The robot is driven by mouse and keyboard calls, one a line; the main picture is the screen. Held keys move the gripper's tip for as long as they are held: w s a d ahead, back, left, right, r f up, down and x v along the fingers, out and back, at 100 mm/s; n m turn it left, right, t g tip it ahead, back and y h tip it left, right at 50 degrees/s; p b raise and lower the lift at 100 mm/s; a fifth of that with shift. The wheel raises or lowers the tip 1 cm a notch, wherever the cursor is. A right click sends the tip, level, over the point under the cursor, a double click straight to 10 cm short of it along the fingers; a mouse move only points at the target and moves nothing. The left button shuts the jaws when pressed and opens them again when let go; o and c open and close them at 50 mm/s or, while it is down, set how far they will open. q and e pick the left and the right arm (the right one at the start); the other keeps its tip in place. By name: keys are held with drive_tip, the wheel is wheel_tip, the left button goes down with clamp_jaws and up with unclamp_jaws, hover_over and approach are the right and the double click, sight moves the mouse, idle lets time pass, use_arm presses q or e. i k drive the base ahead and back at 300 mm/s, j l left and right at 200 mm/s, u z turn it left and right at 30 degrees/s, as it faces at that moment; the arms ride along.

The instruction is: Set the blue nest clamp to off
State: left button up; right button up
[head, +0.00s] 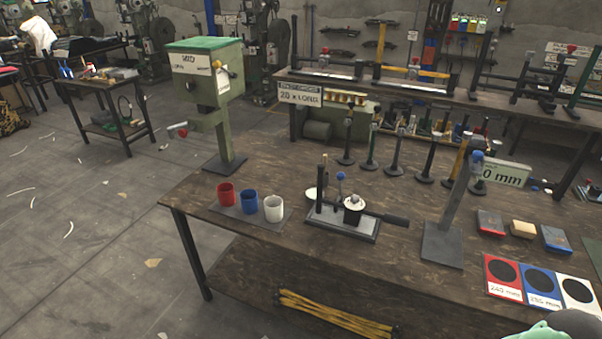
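A small fixture (330,226) with a grey base stands near the front edge of the wooden table. An upright lever with a blue knob (341,177) rises from it, next to a dark post, and a black handle (395,218) sticks out to the right. A white-topped dark cylinder (353,207) sits on its base. Another blue knob (477,156) shows on a grey post stand to the right. No label tells which is the blue nest clamp, and I cannot read an on or off mark. Neither gripper is in view.
Red (226,194), blue (249,201) and white (274,208) cups stand left of the fixture. A green-topped machine (206,75) stands behind them. Colored cards (503,280) and small boxes lie at right. A grey and pale green rounded shape intrudes at bottom right.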

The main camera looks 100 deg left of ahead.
sight(341, 176)
drive_tip(key=l+u, duration=0.15)
drive_tip(key=u, duration=2.85)
drive_tip(key=j, duration=0.1)
